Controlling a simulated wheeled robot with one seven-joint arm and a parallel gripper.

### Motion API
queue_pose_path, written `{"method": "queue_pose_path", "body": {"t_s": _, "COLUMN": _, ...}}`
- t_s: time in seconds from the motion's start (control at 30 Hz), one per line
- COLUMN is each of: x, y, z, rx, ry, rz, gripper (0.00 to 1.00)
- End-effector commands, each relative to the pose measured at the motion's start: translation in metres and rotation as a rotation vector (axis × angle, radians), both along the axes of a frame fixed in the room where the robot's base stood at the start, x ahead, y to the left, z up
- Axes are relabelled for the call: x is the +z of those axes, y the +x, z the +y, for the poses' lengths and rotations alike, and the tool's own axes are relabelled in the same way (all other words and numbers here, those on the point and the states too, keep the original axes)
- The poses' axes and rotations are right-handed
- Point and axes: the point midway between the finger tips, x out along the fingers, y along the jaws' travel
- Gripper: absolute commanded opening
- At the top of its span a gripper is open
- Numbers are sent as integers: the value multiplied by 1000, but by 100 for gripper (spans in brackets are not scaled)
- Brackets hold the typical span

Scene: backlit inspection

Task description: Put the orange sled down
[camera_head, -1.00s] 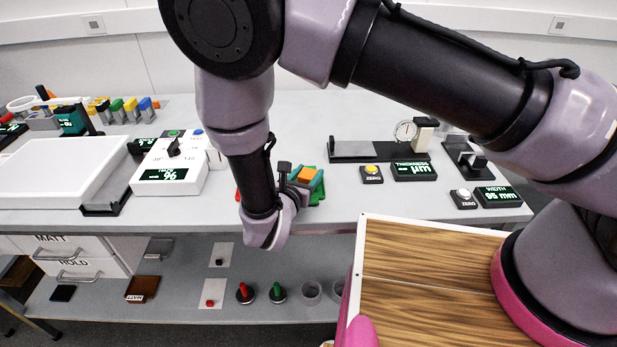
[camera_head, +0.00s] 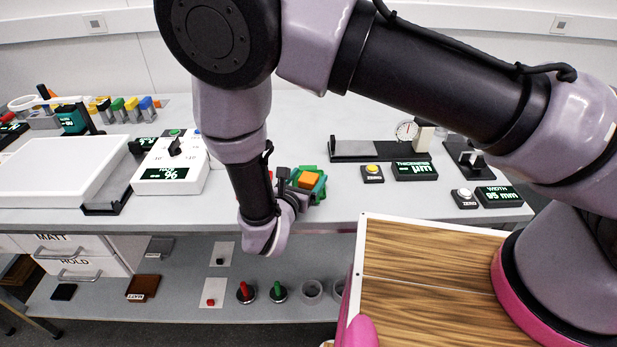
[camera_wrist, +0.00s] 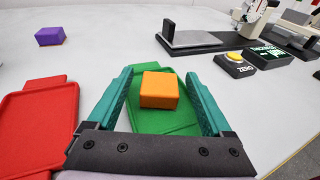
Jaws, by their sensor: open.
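The orange sled (camera_wrist: 160,90) is a small orange block. In the wrist view it appears to rest on the green tray (camera_wrist: 146,126), between my fingers. My gripper (camera_wrist: 161,86) is open, with a teal finger on each side of the sled and a visible gap on both sides. In the head view the orange sled (camera_head: 309,181) shows beside my wrist, with my gripper (camera_head: 307,184) around it and the green tray (camera_head: 308,169) partly hidden behind.
A red tray (camera_wrist: 38,118) lies left of the green one. A purple block (camera_wrist: 50,36) stands further back. The thickness gauge (camera_head: 380,150) and its zero button (camera_head: 372,174) are to the right. The table behind the green tray is clear.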

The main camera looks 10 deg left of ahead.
Motion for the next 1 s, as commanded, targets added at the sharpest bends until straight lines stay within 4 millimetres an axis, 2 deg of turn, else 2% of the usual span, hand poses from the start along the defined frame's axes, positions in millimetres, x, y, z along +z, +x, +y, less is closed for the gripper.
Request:
{"method": "queue_pose_path", "body": {"t_s": 0.3, "x": 13, "y": -66, "z": 12, "rx": 6, "ry": 1, "rz": 2, "gripper": 84}}
{"method": "queue_pose_path", "body": {"t_s": 0.5, "x": 19, "y": -96, "z": 16, "rx": 3, "ry": 0, "rz": 1, "gripper": 84}}
{"method": "queue_pose_path", "body": {"t_s": 0.63, "x": 21, "y": -105, "z": 17, "rx": 1, "ry": 0, "rz": 1, "gripper": 84}}
{"method": "queue_pose_path", "body": {"t_s": 0.87, "x": 22, "y": -107, "z": 17, "rx": -1, "ry": 0, "rz": 1, "gripper": 84}}
{"method": "queue_pose_path", "body": {"t_s": 1.0, "x": 37, "y": -92, "z": 9, "rx": -74, "ry": 44, "rz": 19, "gripper": 84}}
